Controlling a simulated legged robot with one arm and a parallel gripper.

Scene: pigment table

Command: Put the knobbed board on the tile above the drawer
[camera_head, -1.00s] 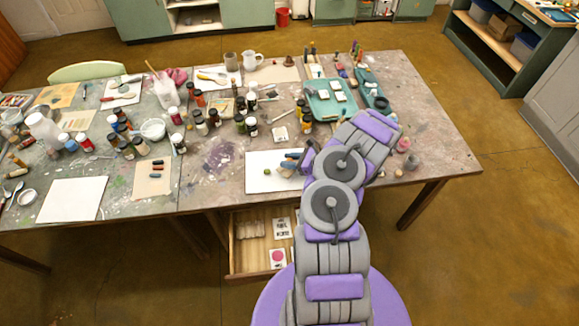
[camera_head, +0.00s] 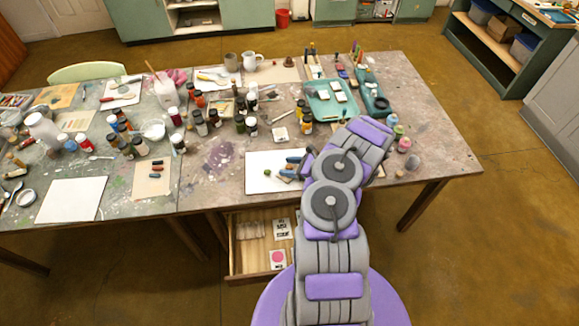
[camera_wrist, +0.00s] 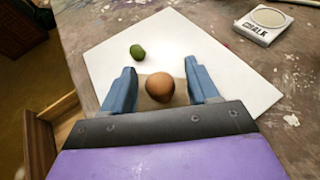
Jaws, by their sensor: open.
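The white tile (camera_head: 258,181) lies on the table above the open drawer (camera_head: 233,262); it also shows in the wrist view (camera_wrist: 110,60). A small green ball (camera_wrist: 137,51) sits on it. My gripper (camera_wrist: 163,80) is over the tile, its blue fingers apart. A round brown knob (camera_wrist: 160,88) stands between them, with a visible gap on each side. A bit of pale board shows behind the knob; the rest is hidden by my gripper. I cannot tell whether the board touches the tile.
A white chalk box (camera_wrist: 263,24) stands beyond the tile. Several paint bottles (camera_head: 240,124) and a teal tray (camera_head: 318,112) stand behind it. Pink and green jars (camera_head: 404,145) are to the right. The table's front edge and open drawer are close.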

